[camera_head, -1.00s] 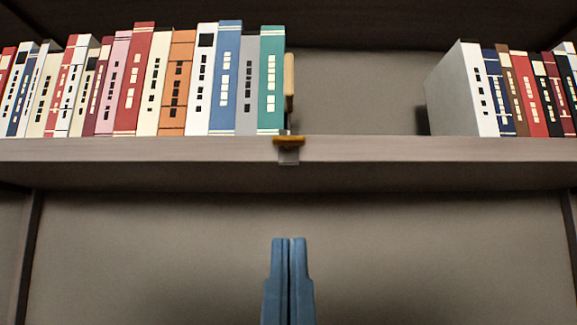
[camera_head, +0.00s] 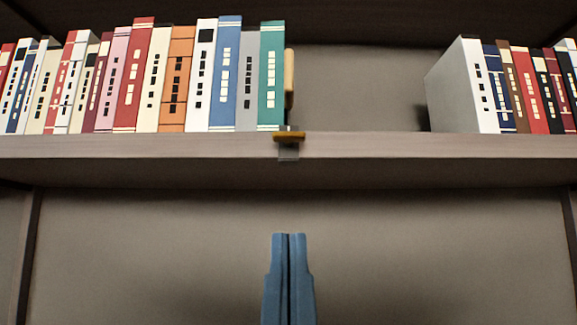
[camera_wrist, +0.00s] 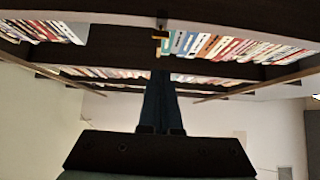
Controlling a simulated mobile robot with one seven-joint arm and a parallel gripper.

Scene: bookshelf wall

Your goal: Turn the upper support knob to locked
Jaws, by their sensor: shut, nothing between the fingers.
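The upper support knob (camera_head: 289,137) is a flat orange-yellow bar lying across the shelf's front edge. It sits on a small grey clamp (camera_head: 289,153) at the foot of a tan upright support (camera_head: 289,80), beside the green end book. The knob also shows small in the wrist view (camera_wrist: 159,36), beyond my fingertips. My gripper (camera_head: 289,236) has blue fingers pressed together. In the head view it is upright below the shelf, under the knob and apart from it. In the wrist view the gripper (camera_wrist: 158,78) points toward the knob.
A row of books (camera_head: 150,80) fills the shelf (camera_head: 420,146) left of the support. More books (camera_head: 500,85) stand at the right behind a white one, with a gap between. The space under the shelf around my gripper is clear.

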